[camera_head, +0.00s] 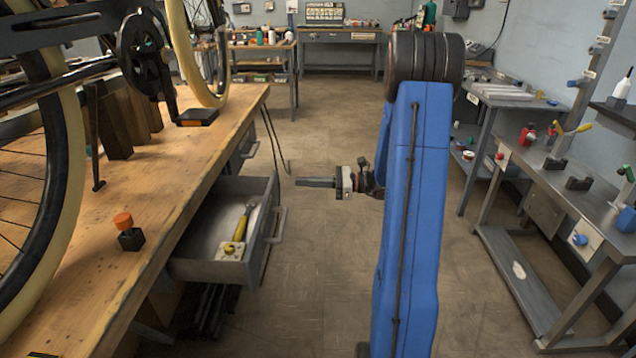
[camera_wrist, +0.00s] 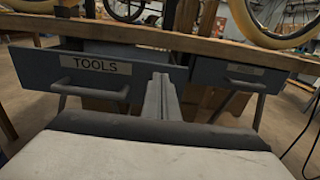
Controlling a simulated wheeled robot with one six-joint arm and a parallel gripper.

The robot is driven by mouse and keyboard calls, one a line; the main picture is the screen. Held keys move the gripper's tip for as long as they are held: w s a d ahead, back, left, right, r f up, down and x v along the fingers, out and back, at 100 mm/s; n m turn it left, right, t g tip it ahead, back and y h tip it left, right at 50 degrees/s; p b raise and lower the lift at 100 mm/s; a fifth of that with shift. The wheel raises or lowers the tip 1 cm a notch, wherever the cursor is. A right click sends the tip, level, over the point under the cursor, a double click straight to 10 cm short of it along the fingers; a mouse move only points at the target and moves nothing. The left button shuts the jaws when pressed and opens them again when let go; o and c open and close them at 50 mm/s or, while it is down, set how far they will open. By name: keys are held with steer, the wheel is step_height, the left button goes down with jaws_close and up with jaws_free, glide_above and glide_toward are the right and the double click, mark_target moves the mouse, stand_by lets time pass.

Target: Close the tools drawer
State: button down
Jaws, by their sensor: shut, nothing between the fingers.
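The tools drawer (camera_head: 213,222) stands open under the wooden workbench, pulled out toward the aisle. A yellow-handled tool (camera_head: 241,226) and a pale block with yellow parts (camera_head: 232,251) lie inside it. In the wrist view its grey front (camera_wrist: 115,72) shows a "TOOLS" label and a bar handle (camera_wrist: 88,90) at the left. My gripper (camera_head: 300,182) is shut and empty, pointing left, to the right of the drawer front and apart from it. In the wrist view the shut fingers (camera_wrist: 162,85) point at the right part of the drawer front.
A second drawer (camera_wrist: 240,77) beside the tools drawer looks shut. A metal table (camera_head: 570,185) stands at the right. The aisle floor between is clear.

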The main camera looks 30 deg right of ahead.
mark_target(274, 181)
steer(key=x, duration=0.6)
steer(key=shift+w+a, duration=0.15)
steer(key=shift+a, duration=0.05)
steer(key=x, duration=1.4)
steer(key=shift+w+a, duration=0.2)
steer(key=shift+a, duration=0.15)
